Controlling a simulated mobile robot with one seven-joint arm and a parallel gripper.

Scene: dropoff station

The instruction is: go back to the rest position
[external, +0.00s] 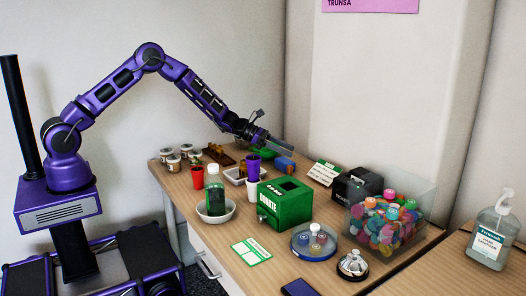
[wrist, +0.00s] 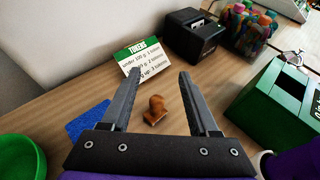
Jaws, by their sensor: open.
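My gripper (external: 262,137) is at the end of my purple arm, stretched out over the back of the table. In the wrist view my gripper (wrist: 150,92) has its two dark fingers wide apart, with nothing held between them. A small brown object (wrist: 156,110) lies on the wood below and between the fingers in that picture; it does not appear to touch them. A blue item (wrist: 88,122) and a green bowl (wrist: 22,158) lie to the left of the fingers.
The table (external: 222,262) holds a green donation box (external: 285,205), a clear bin of colourful pieces (external: 388,215), a white bowl (external: 216,216) with a green bottle (external: 215,190), cups, jars and a bell (external: 352,265). A token sign (wrist: 140,62) stands ahead of the fingers.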

